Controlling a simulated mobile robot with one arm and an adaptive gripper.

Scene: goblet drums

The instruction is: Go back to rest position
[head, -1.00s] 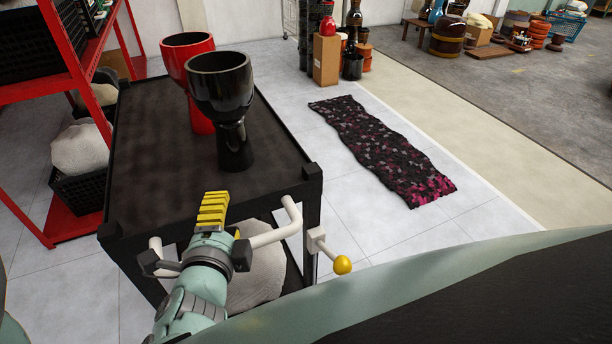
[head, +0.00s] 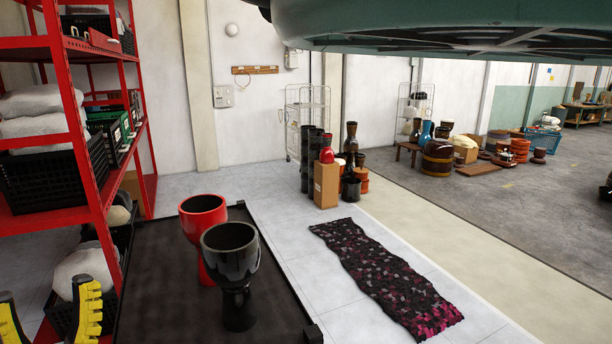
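A red goblet drum (head: 203,215) and a black goblet drum (head: 236,290) stand upright on the black cart top (head: 160,270), the black one in front and hiding part of the red one. My gripper (head: 46,288) shows at the lower left edge of the head view. Its two yellow and black fingers point up and are spread apart, with nothing held between them. It is left of the cart top and clear of both drums. The rest of the gripper is cut off by the frame.
A red shelf rack (head: 68,130) with crates and sacks stands close by on the left. A dark pink-patterned rug (head: 385,275) lies on the floor right of the cart. More drums (head: 440,157) stand farther back.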

